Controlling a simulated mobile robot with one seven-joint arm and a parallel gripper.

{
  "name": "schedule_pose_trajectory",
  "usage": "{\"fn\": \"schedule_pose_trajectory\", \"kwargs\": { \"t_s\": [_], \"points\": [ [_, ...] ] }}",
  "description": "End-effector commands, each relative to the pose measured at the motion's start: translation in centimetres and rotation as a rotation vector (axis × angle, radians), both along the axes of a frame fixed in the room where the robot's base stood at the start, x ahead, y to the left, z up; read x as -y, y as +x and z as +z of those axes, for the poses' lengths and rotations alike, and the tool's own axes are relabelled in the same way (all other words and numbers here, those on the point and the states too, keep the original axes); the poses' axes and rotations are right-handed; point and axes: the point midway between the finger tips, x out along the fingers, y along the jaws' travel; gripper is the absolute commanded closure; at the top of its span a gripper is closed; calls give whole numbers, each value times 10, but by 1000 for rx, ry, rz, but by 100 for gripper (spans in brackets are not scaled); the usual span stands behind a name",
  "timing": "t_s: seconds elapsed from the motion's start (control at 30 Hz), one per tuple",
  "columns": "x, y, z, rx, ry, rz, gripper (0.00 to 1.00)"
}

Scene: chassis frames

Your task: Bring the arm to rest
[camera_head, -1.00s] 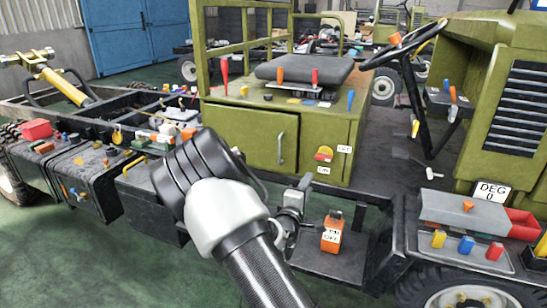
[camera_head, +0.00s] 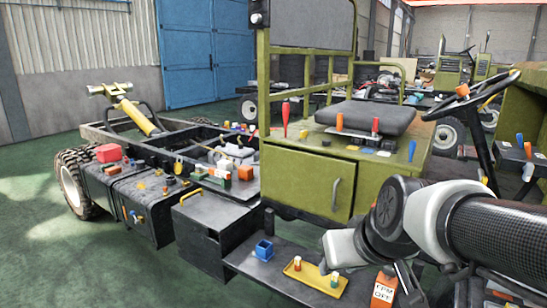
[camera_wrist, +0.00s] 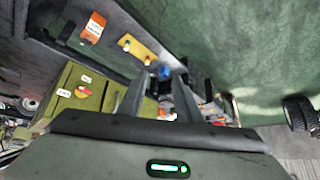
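My arm (camera_head: 500,235) enters the head view from the lower right. It is bent, with its black and white joints in front of the green seat box. My gripper (camera_wrist: 158,78) shows in the wrist view as two dark fingers standing apart, with nothing seen between them. In the head view my own arm links hide most of the gripper, and I cannot make out its fingertips there.
Below the arm are a yellow tray (camera_head: 314,278) with small pegs, a blue cup (camera_head: 264,250) and an orange box (camera_head: 383,291). The green seat box (camera_head: 310,175) and steering wheel (camera_head: 475,92) stand behind. Green floor (camera_head: 100,265) at left is clear.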

Motion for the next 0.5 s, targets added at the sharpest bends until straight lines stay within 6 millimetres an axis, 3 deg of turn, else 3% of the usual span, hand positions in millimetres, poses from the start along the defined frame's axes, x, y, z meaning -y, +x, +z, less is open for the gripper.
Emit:
{"fn": "schedule_pose_trajectory", "kwargs": {
  "t_s": [0.1,0.33,0.5],
  "points": [
    [5,-41,7,-45,-4,-41,69],
    [19,-108,8,-129,-40,-150,69],
    [19,-109,51,-140,-41,-155,69]
  ]
}}
